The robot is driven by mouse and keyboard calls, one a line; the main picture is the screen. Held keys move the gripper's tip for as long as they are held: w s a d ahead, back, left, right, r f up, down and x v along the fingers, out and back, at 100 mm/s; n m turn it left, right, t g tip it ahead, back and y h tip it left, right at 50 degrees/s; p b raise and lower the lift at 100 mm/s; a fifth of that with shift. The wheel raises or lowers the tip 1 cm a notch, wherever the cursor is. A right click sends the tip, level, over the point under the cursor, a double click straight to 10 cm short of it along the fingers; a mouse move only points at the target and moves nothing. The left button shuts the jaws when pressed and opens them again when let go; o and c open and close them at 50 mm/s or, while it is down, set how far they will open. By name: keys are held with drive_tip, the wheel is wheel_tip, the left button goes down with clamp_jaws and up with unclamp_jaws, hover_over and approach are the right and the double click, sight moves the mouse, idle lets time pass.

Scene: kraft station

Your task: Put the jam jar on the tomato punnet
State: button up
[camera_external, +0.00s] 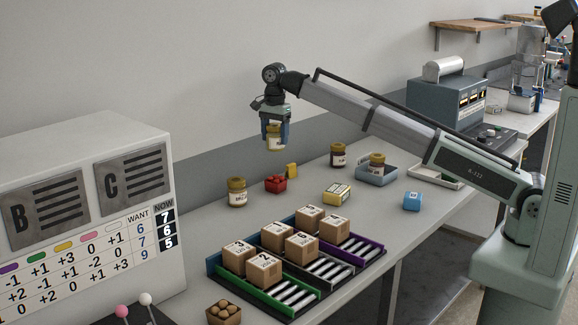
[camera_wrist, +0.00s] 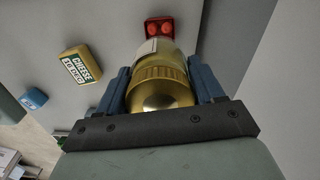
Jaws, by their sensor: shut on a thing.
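My gripper (camera_external: 275,142) is shut on a jam jar (camera_external: 274,131) with a gold lid and pale label, and holds it upright well above the table. In the wrist view the jar's gold lid (camera_wrist: 162,92) fills the space between the two blue fingers. The red tomato punnet (camera_external: 276,184) sits on the table below the held jar, apart from it. In the wrist view the punnet (camera_wrist: 159,27) shows just beyond the jar, partly hidden by it.
Similar jars stand left of the punnet (camera_external: 237,193), behind (camera_external: 338,155), and on a grey-blue stand (camera_external: 377,180). A cheese box (camera_external: 337,194), a yellow block (camera_external: 291,170) and a blue box (camera_external: 413,201) lie nearby. Colored lanes (camera_external: 322,270) with cartons are in front.

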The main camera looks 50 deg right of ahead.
drive_tip(key=shift+f, duration=4.95)
drive_tip(key=shift+f, duration=0.1)
drive_tip(key=o, duration=1.3)
wheel_tip(320, 180, up, 12)
drive_tip(key=shift+r, duration=0.1)
drive_tip(key=shift+d, duration=0.1)
